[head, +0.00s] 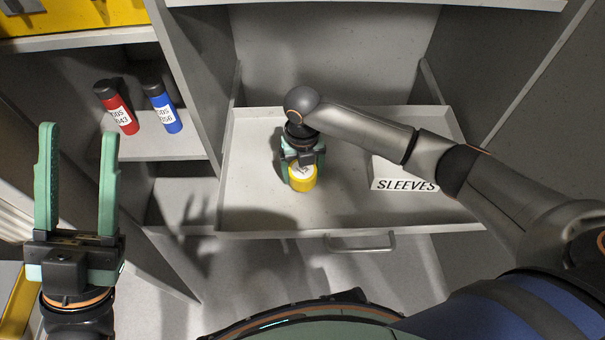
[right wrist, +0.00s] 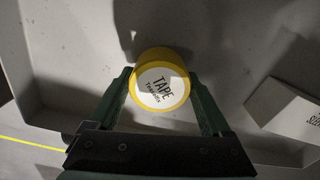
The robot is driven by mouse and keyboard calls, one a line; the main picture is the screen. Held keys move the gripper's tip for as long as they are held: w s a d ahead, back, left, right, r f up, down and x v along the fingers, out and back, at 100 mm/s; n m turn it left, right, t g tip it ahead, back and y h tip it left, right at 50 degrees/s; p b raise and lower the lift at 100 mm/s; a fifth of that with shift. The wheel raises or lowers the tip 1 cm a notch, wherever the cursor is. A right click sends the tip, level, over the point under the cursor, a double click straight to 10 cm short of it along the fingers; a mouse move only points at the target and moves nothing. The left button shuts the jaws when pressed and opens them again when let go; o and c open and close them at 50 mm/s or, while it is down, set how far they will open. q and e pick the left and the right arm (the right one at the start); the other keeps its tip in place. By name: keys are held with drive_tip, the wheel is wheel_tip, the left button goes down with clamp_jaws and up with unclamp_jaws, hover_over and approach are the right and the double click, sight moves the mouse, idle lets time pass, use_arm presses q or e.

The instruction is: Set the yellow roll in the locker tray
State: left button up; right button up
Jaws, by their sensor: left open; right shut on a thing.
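The yellow roll (head: 302,179) has a white top label that reads TAPE in the right wrist view (right wrist: 160,87). My right gripper (head: 300,165) is shut on it, with one finger on each side, over the left-middle part of the locker tray (head: 262,211). I cannot tell whether the roll touches the tray floor. The tray is a grey pulled-out drawer with low walls and a front handle. My left gripper (head: 78,180) is open and empty at the far left, outside the tray.
A white box marked SLEEVES (head: 404,176) lies in the tray's right part, partly behind my right arm. A red bottle (head: 117,108) and a blue bottle (head: 163,108) stand on a shelf left of the tray. The tray floor around the roll is clear.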

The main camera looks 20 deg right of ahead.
drive_tip(key=shift+f, duration=0.35)
drive_tip(key=shift+f, duration=0.2)
drive_tip(key=o, duration=1.3)
